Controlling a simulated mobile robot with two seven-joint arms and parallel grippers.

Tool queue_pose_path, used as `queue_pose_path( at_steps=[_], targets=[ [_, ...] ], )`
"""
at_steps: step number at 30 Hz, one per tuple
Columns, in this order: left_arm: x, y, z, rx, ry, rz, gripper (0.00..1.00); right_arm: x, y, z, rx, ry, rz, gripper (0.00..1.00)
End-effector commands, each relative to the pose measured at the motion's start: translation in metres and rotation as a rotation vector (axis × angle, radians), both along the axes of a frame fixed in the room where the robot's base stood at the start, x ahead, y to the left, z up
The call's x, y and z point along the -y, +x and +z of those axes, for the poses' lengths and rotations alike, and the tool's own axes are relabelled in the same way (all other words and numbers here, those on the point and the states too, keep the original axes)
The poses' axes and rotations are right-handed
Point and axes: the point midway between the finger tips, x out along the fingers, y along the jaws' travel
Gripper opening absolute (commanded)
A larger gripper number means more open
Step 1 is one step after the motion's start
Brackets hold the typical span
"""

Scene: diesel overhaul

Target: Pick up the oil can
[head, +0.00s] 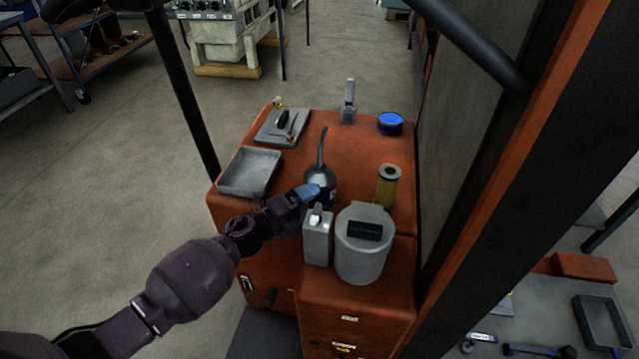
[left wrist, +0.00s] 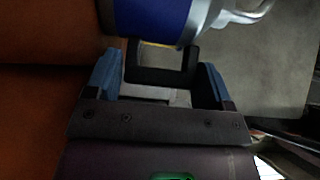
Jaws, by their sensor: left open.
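The oil can (head: 320,180) stands upright on the orange cabinet top, a grey dome with a long thin dark spout and a blue band on its body. My left gripper (head: 309,193) is at the near side of the can and partly covers its lower body. In the left wrist view the can's blue band and metal edge (left wrist: 165,18) show just beyond the open fingers (left wrist: 158,66). A dark loop-shaped part (left wrist: 160,76) lies between the fingers; I cannot tell whether they touch it. My right gripper is not in view.
A grey rectangular can (head: 317,240) and a large grey canister (head: 363,258) stand close in front. A yellow-brown filter (head: 387,187) is to the right. A grey tray (head: 249,172), a tray with tools (head: 284,127) and a blue-lidded tin (head: 390,123) are also on top.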

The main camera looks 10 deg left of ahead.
Motion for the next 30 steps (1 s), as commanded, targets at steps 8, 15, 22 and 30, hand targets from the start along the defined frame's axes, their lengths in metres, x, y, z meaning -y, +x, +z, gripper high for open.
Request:
queue_pose_path(
  at_steps=[8, 15, 22, 30],
  targets=[
    [0.000, 0.000, 0.000, 0.001, 0.001, 0.000, 0.63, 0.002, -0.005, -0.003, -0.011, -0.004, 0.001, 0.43],
    [0.000, 0.000, 0.000, 0.001, 0.001, 0.000, 0.27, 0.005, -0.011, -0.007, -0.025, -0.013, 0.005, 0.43],
    [0.000, 0.001, 0.002, 0.004, 0.000, 0.000, 0.26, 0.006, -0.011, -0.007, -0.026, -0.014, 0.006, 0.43],
    [0.000, 0.001, 0.033, 0.013, 0.003, -0.002, 0.26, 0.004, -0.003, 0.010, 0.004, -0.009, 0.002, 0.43]
  ],
)
